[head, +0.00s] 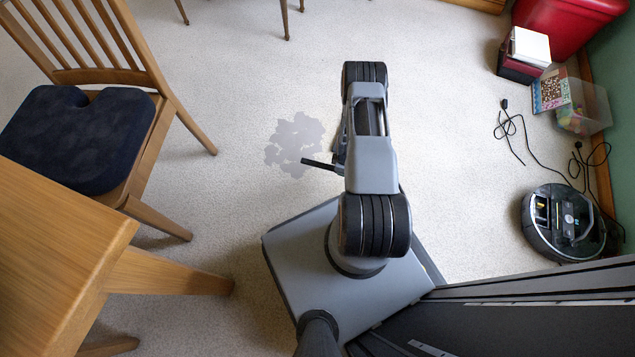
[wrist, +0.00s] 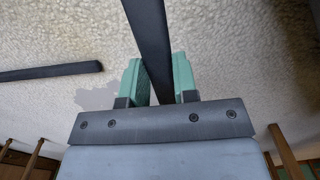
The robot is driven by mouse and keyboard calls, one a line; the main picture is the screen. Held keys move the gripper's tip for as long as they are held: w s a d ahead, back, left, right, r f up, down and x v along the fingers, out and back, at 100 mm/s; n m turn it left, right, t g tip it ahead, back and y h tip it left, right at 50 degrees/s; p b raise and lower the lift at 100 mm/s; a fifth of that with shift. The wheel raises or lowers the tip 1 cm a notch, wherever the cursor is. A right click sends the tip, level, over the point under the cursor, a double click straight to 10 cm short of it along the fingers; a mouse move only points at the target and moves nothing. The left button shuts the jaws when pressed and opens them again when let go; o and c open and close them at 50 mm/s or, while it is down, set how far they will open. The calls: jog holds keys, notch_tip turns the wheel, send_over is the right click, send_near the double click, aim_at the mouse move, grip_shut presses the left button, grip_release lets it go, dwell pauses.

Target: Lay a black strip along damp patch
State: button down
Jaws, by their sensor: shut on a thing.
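My gripper (wrist: 158,75) has green-padded fingers and is shut on a black strip (wrist: 148,30) in the wrist view. The strip runs from between the fingers up past the top edge. A second black strip (wrist: 45,71) shows at the left of the wrist view, over the pale carpet, with its end close to the grey damp patch (wrist: 95,98). The damp patch (head: 294,143) is an irregular grey stain left of my arm in the head view. A short black bar (head: 319,164) sticks out beside my arm near the patch's lower right; I cannot tell which strip it is. My arm hides the gripper there.
A wooden chair (head: 85,76) with a dark cushion (head: 75,135) and a wooden table (head: 55,250) stand at the left. A robot vacuum (head: 562,222), cables (head: 512,130), a clear box (head: 583,108) and a red bin (head: 565,25) are at the right.

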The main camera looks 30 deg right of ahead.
aim_at(325, 166)
jog(key=w+d+r+m, duration=0.25)
jog(key=w+m, duration=0.75)
jog(key=m, duration=0.9)
jog(key=s+a+f, duration=0.1)
jog(key=a, duration=0.1)
jog(key=s+a+f+b, duration=0.1)
jog(key=s+a, duration=0.1)
jog(key=a, duration=0.1)
jog(key=s+a+f+b, duration=0.1)
jog(key=s+a, duration=0.1)
jog(key=a, duration=0.1)
jog(key=shift+s+f, duration=0.15)
jog(key=shift+f, duration=0.2)
jog(key=a+f, duration=0.1)
jog(key=s+a+f+b, duration=0.1)
jog(key=f, duration=0.1)
jog(key=s+a+f+b, duration=0.1)
jog(key=f, duration=0.1)
jog(key=shift+s+a, duration=0.25)
jog(key=shift+s+a+f, duration=0.1)
jog(key=shift+a+f, duration=0.05)
jog(key=shift+f, duration=0.1)
jog(key=shift+f+b, duration=0.85)
jog(key=shift+f, duration=0.75)
